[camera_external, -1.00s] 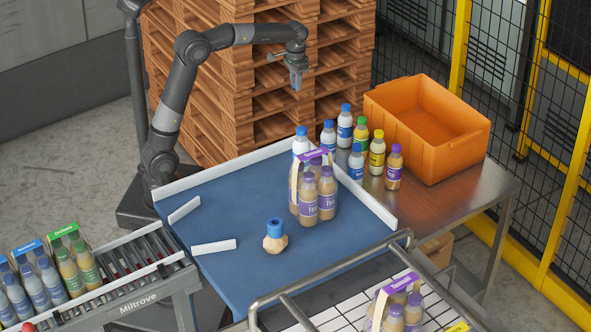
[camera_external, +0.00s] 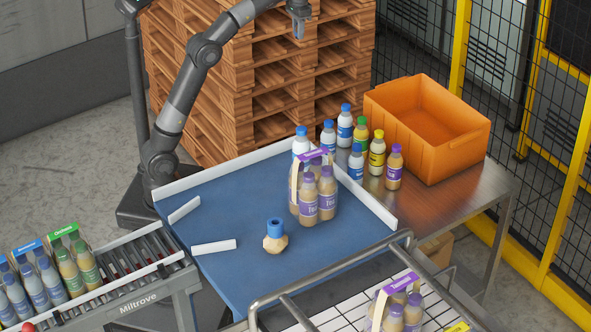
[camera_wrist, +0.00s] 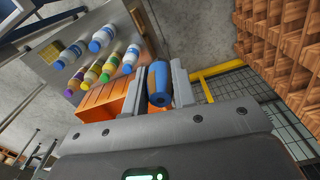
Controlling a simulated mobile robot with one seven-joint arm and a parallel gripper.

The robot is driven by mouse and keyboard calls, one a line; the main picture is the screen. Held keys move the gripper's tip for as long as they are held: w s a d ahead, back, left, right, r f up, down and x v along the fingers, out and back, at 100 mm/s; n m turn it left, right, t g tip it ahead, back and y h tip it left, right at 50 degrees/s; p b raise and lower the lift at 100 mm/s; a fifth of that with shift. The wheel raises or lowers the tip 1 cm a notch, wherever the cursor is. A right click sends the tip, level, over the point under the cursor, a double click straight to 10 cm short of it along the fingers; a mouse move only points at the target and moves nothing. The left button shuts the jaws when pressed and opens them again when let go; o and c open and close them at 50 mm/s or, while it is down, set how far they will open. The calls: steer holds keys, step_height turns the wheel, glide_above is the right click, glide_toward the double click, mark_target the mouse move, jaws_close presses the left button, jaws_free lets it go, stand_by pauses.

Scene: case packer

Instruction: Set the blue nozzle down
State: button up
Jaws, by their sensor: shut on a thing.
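The blue nozzle (camera_wrist: 160,84) is a short blue cylinder with a hole in its end, held between my two grey fingers in the wrist view. My gripper (camera_wrist: 159,88) is shut on it. In the external view my gripper (camera_external: 299,22) is high up, in front of the pallet stack and well above the blue table top (camera_external: 225,205). The nozzle is too small there to make out clearly. A tan, faceted piece with a blue upper part (camera_external: 275,229) stands on the blue table top, apart from my gripper.
A carrier of purple-labelled bottles (camera_external: 317,195) stands on the blue top. Several loose bottles (camera_external: 345,129) and an orange crate (camera_external: 462,148) are on the metal table at right. White rails (camera_external: 214,246) edge the blue top. Wooden pallets (camera_external: 225,100) rise behind. The blue top's left middle is clear.

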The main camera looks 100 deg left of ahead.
steer(key=w+d+m, duration=0.3)
steer(key=w+d, duration=0.1)
steer(key=d, duration=0.7)
steer(key=w+d+m, duration=0.3)
steer(key=w+d, duration=0.2)
steer(key=d, duration=0.5)
steer(key=d+m, duration=0.6)
steer(key=d, duration=1.4)
steer(key=s+d+m, duration=0.5)
steer(key=s+d, duration=0.4)
steer(key=d, duration=0.5)
steer(key=s+d+m, duration=0.5)
steer(key=s+d, duration=0.4)
steer(key=d, duration=0.5)
glide_above(259, 204)
step_height(259, 204, down, 18)
steer(key=shift+s+r, duration=0.1)
steer(key=shift+a+f, duration=0.1)
steer(key=shift+f, duration=2.05)
